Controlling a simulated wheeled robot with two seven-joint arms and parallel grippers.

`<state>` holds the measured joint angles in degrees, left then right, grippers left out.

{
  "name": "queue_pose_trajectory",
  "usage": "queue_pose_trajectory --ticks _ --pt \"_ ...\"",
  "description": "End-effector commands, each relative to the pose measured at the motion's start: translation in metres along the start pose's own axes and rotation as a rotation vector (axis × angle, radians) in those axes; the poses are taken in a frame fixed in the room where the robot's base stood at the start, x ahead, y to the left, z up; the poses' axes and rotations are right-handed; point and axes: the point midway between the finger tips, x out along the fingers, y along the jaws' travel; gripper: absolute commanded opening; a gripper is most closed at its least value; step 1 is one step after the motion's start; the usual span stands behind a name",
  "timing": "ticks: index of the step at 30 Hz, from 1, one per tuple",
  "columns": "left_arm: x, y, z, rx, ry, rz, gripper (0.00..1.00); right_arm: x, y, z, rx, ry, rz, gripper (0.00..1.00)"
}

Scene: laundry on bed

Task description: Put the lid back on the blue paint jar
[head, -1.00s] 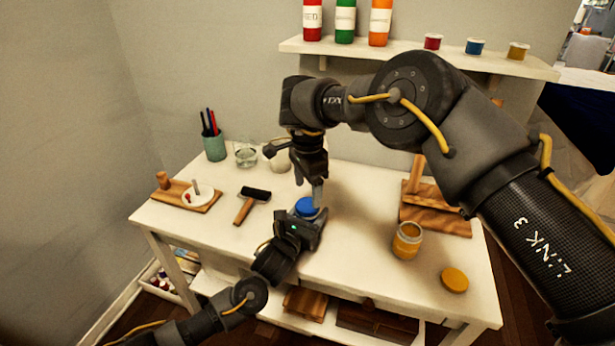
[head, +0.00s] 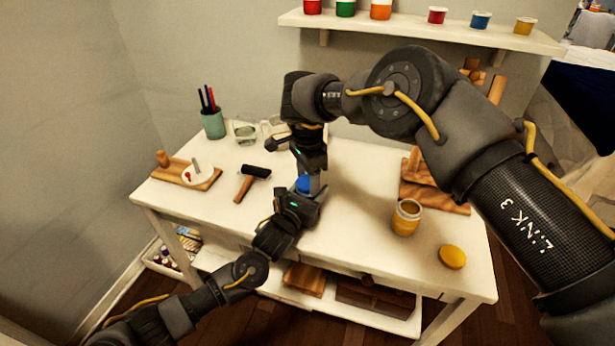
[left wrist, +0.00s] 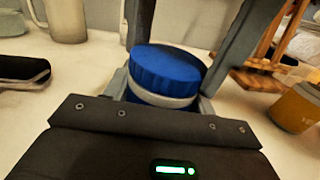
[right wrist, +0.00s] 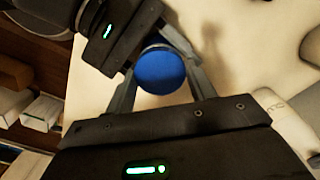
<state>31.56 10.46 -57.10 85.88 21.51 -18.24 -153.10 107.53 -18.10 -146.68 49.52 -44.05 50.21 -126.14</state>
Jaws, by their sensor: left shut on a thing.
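The blue paint jar (left wrist: 160,97) stands upright between the fingers of my left gripper (left wrist: 163,92), which is shut on it over the table. The blue lid (left wrist: 168,66) sits on top of the jar, with a pale band showing just below it in the left wrist view. Whether it is fully seated I cannot tell. My right gripper (right wrist: 160,88) reaches down from above, its two fingers spread on either side of the round lid (right wrist: 161,70). The fingers look open, with narrow gaps at the lid. In the head view the lid (head: 303,184) is partly hidden by both grippers.
An orange-yellow jar (head: 406,218) and a yellow lid (head: 452,257) lie to the right. A roller (head: 250,180), a board with a white palette (head: 197,176), a pen cup (head: 213,124) and glassware (head: 244,133) are left. A wooden easel stand (head: 430,195) is behind the yellow jar.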

Motion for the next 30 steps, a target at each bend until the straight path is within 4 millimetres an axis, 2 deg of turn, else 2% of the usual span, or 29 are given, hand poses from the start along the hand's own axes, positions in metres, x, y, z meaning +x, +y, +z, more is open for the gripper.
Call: queue_pose_trajectory --ticks 2,5,9,12,19,20,21,24,30 --pt "0.0 0.0004 -0.0002 0.0 0.001 0.001 0.0 0.0 0.0003 0.0002 0.0 0.0 0.001 0.27" --pt "0.0 0.0004 -0.0002 0.0 0.001 0.001 0.0 0.0001 0.0002 0.0004 0.035 -0.001 0.001 0.27" --pt "0.0001 0.0006 -0.0002 0.0 0.001 0.001 0.0 0.0002 0.0002 0.0004 0.226 -0.001 0.001 0.27" --pt "0.0001 0.0006 -0.0003 0.0 0.001 0.001 0.0 0.0001 0.0003 0.0006 0.295 -0.001 0.002 0.27" --pt "0.0001 0.0008 -0.0003 0.0 0.001 0.002 0.0 0.0001 0.0005 0.0007 0.299 -0.001 0.002 0.27" --pt "0.0001 0.0008 -0.0003 0.0 0.001 0.002 0.0 0.0002 0.0005 0.0007 0.299 -0.001 0.002 0.56" --pt "0.0001 0.0008 -0.0003 0.0 0.001 0.002 0.0 0.0002 0.0005 0.0007 0.299 -0.001 0.002 0.62" --pt "0.0001 0.0008 -0.0003 0.0 0.001 0.002 0.0 0.0002 0.0004 0.0006 0.298 -0.001 0.002 0.75" --pt "0.0 0.0007 -0.0003 0.0 0.001 0.002 0.0 0.0002 0.0002 0.0004 0.298 -0.001 0.001 0.76"
